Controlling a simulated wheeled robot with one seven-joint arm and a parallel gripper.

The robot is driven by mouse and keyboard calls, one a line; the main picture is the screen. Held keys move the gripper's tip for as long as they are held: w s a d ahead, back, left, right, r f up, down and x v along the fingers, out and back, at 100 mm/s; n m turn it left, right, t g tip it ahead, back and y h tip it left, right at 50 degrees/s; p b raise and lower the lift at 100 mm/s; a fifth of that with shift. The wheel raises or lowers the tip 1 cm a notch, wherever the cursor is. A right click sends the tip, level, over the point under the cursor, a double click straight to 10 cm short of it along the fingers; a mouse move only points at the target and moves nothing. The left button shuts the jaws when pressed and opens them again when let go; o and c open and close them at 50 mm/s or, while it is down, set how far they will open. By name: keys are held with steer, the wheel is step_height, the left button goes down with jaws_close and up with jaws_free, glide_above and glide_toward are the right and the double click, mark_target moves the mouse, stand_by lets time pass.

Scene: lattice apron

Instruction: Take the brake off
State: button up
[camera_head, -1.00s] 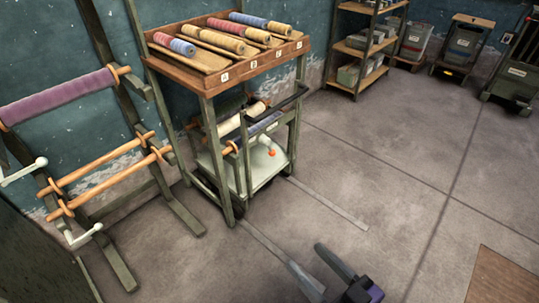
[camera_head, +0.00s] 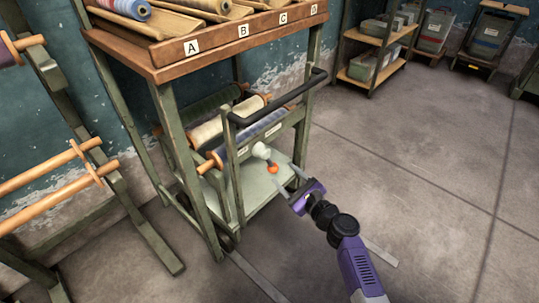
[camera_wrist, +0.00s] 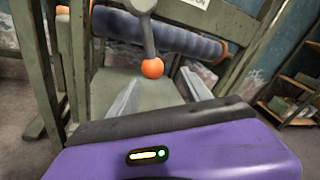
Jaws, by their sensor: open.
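The brake lever on the cart ends in an orange ball (camera_head: 272,169), with a pale round pivot (camera_head: 261,150) above it. In the wrist view the orange knob (camera_wrist: 152,68) hangs at the bottom of a grey rod, near the middle of the picture. My gripper (camera_head: 289,180) is open and empty, just right of and below the knob. In the wrist view its two fingers (camera_wrist: 156,92) point forward, one on each side of the knob's line. I cannot tell how far ahead of the fingertips the knob is. The cart (camera_head: 252,197) has a pale green deck and a black handle.
Rolls of cloth (camera_head: 228,125) lie across the cart. The cart stands under a wooden rack (camera_head: 155,68) with lettered slots, whose green posts flank it. A roller stand (camera_head: 60,184) is at left. Shelves (camera_head: 370,55) stand at the back. The floor at right is clear.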

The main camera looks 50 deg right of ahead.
mark_target(268, 163)
steer(key=w+m+b, duration=0.1)
steer(key=w, duration=0.3)
steer(key=w+m+b, duration=0.1)
steer(key=w+m, duration=0.1)
steer(key=w, duration=0.2)
steer(key=shift+w+t+y, duration=0.2)
steer(key=shift+t+y, duration=0.2)
jaws_close()
stand_by(1.3)
